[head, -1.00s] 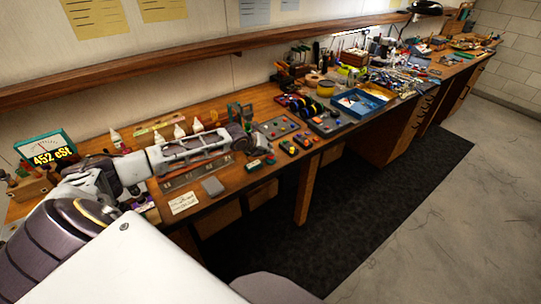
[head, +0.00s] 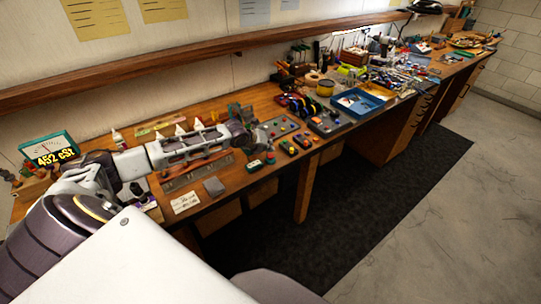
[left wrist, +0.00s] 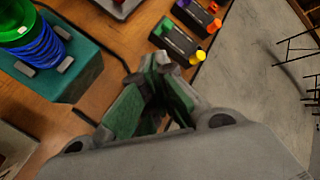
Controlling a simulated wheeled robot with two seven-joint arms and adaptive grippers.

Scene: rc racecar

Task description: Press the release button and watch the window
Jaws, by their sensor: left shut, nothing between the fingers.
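My left gripper (head: 250,131) is over the workbench, near the small control boxes. In the left wrist view its green-padded fingers (left wrist: 160,72) are shut with nothing between them. I cannot tell which control is the release button. A small green box with red and white tops (head: 262,161) sits near the bench's front edge. A green-framed meter (head: 49,149) reading "452 cSt" stands at the far left; I cannot tell whether it is the window. My right gripper is out of view.
A teal block with a blue spring and green cylinder (left wrist: 38,48) is left of the fingers. White-tipped bottles (head: 180,130) stand behind my arm. The bench's front edge is close.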

